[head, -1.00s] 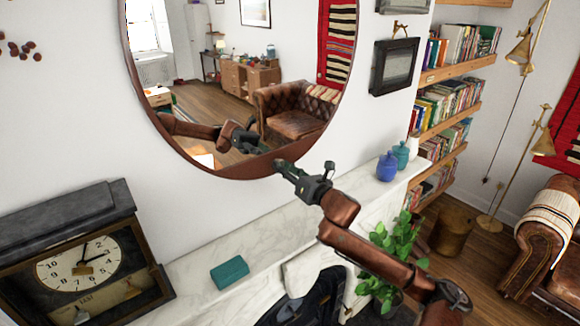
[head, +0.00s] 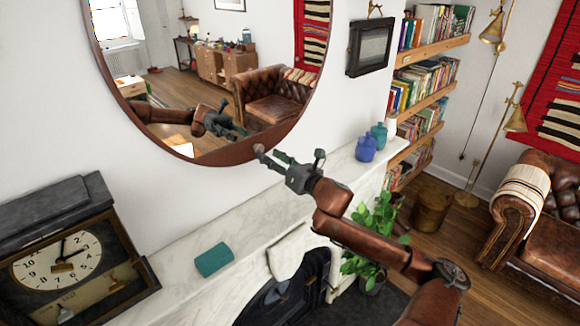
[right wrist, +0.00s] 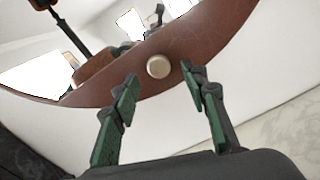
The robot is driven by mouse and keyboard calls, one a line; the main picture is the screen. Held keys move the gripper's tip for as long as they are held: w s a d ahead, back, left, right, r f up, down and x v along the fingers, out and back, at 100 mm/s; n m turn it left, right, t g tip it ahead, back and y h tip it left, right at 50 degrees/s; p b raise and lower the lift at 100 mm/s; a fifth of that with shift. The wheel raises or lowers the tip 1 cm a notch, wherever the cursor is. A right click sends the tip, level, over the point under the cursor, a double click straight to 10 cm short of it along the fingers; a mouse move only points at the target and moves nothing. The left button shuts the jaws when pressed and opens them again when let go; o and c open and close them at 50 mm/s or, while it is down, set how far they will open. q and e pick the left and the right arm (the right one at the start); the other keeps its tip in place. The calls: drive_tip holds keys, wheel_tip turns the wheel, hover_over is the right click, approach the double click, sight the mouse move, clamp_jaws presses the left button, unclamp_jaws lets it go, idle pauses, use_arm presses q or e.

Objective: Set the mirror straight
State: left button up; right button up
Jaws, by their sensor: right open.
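The round mirror (head: 222,157) has a wide brown frame and hangs on the white wall above the mantel. In the right wrist view its frame (right wrist: 215,42) curves across the picture. A round silvery knob (right wrist: 158,66) sits on the lower frame. My right gripper (head: 265,153) is at the mirror's lower right edge in the head view. In the right wrist view its green-padded fingers (right wrist: 159,77) are spread and empty, with the knob appearing between and just beyond the tips. I cannot tell whether they touch the frame. My left gripper is not directly in view.
The white marble mantel (head: 190,235) runs below, with a teal box (head: 213,260) and blue vase (head: 366,149) on it. A dark clock (head: 75,255) stands at left. A framed picture (head: 370,47) hangs at right. A plant (head: 375,235) stands near the fireplace.

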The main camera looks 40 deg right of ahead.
drive_tip(key=s, duration=0.8)
drive_tip(key=shift+a, duration=0.3)
drive_tip(key=shift+s+r, duration=0.1)
